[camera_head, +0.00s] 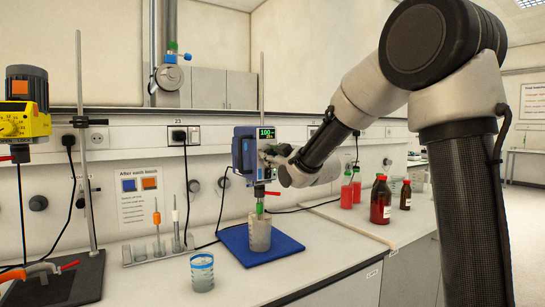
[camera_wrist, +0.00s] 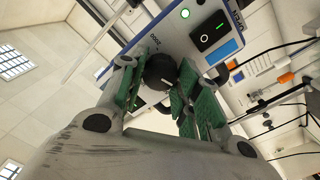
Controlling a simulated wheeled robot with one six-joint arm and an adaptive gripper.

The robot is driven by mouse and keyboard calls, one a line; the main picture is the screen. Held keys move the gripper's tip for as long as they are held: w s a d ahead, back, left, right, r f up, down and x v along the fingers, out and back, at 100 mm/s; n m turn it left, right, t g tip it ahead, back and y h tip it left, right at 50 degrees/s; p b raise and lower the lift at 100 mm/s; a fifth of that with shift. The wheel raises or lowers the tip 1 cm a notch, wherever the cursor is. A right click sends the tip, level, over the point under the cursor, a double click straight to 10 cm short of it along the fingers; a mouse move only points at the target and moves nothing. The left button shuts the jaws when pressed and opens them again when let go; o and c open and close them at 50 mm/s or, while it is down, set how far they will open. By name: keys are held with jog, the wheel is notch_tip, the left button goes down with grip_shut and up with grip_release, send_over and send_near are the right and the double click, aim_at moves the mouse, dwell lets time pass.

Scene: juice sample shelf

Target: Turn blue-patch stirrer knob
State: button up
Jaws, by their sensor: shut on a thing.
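The blue overhead stirrer (camera_head: 244,151) hangs on a thin stand rod above the bench and has a lit green display. In the wrist view its front panel (camera_wrist: 186,45) shows a black switch, a green light and a blue patch (camera_wrist: 221,53). The black knob (camera_wrist: 161,71) is between the green finger pads of my gripper (camera_wrist: 158,92), which is shut on it. In the head view my gripper (camera_head: 275,156) reaches the stirrer's front from the right and hides the knob. A beaker (camera_head: 259,233) stands under the stirrer on a blue mat (camera_head: 283,249).
Red bottles (camera_head: 381,203) stand to the right. A sign (camera_head: 139,197) hangs on the wall.

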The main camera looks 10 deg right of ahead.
jog(key=shift+n, duration=1.1)
jog(key=o, duration=1)
jog(key=shift+o, duration=0.2)
jog(key=v, duration=1.2)
jog(key=shift+d+f, duration=0.1)
jog(key=shift+f, duration=0.05)
